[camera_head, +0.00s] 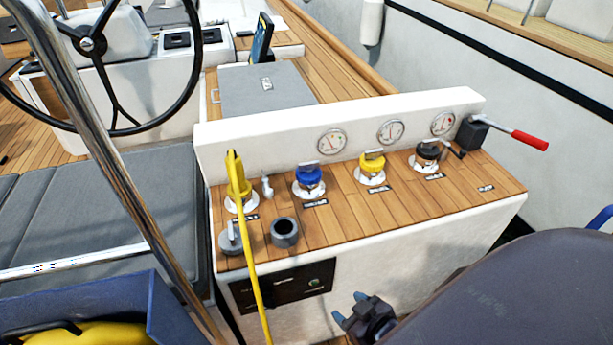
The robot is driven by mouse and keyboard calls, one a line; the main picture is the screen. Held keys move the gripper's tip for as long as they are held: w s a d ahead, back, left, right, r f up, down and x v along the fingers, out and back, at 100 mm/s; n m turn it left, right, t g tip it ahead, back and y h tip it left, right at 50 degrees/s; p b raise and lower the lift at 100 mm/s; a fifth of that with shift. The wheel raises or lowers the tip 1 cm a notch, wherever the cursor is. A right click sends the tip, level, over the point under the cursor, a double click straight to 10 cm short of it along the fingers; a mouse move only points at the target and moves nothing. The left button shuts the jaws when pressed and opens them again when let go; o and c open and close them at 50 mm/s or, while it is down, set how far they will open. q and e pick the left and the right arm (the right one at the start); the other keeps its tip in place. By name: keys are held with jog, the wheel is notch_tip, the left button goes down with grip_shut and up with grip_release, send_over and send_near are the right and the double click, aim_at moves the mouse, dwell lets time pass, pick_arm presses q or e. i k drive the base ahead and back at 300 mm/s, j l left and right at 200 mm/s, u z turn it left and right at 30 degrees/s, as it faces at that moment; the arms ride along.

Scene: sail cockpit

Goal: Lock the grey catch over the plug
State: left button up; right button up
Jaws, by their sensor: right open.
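A yellow plug (237,188) on a yellow cable (252,270) stands upright in a white-rimmed inlet at the left end of the wooden panel. A small light grey lever (267,186), which looks like the catch, stands upright just right of the plug, apart from it. I cannot make out its details. My right gripper (350,307) is low in front of the console's white face, below the panel, with its blue-tipped fingers apart and empty. It is well away from the plug. My left gripper is not in view.
A grey round knob (232,237) and a hollow grey ring (285,232) sit in front of the plug. Blue (309,178), yellow (372,165) and black (427,155) switches stand to the right. The cable hangs down the console front. A steel rail (110,170) crosses the left.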

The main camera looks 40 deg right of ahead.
aim_at(268, 193)
jog(key=k+z, duration=0.1)
jog(key=z, duration=0.2)
jog(key=k+l+z, duration=0.1)
jog(key=z, duration=0.2)
jog(key=k+j+z, duration=0.15)
jog(key=j+z, duration=0.15)
jog(key=k+j+z, duration=0.3)
jog(key=j, duration=0.15)
jog(key=k+j+z, duration=0.1)
jog(key=j+z, duration=0.2)
